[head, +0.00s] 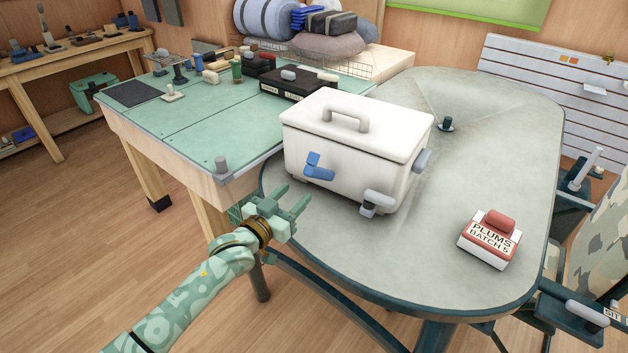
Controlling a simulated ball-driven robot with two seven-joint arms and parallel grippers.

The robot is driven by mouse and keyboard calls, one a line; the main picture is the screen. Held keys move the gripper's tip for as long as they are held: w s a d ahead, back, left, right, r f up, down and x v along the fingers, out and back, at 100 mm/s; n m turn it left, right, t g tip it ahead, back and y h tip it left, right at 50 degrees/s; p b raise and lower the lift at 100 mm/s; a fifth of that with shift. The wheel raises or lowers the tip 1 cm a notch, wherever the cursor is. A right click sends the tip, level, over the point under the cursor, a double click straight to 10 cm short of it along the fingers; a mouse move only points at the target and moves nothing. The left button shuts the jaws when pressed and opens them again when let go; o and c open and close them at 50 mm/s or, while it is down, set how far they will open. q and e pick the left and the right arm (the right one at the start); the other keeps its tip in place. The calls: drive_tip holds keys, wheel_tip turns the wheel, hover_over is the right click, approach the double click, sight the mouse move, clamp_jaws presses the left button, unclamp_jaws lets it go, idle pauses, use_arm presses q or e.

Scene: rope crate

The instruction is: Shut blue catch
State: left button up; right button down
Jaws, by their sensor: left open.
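A white lidded crate (345,150) stands on the grey-green oval table, its lid down and a grey handle (345,118) on top. The blue catch (318,167) is on the crate's front face towards the left, its lower part sticking outward. A grey catch (377,202) sits at the front right and another grey part (421,160) is on the right side. My left gripper (293,207) is open and empty, in front of and below the blue catch, apart from the crate. My right gripper is not in view.
A red and white box marked "PLUMS BATCH 5" (489,240) sits on the oval table (400,258) at right. A green-topped workbench (190,130) with small items adjoins at left. A small dark knob (446,125) stands behind the crate. The table front is clear.

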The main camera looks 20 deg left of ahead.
sight(313, 177)
use_arm(q)
drive_tip(key=b+x, duration=0.3)
drive_tip(key=x, duration=0.6)
drive_tip(key=shift+f, duration=0.2)
drive_tip(key=shift+r, duration=0.15)
clamp_jaws()
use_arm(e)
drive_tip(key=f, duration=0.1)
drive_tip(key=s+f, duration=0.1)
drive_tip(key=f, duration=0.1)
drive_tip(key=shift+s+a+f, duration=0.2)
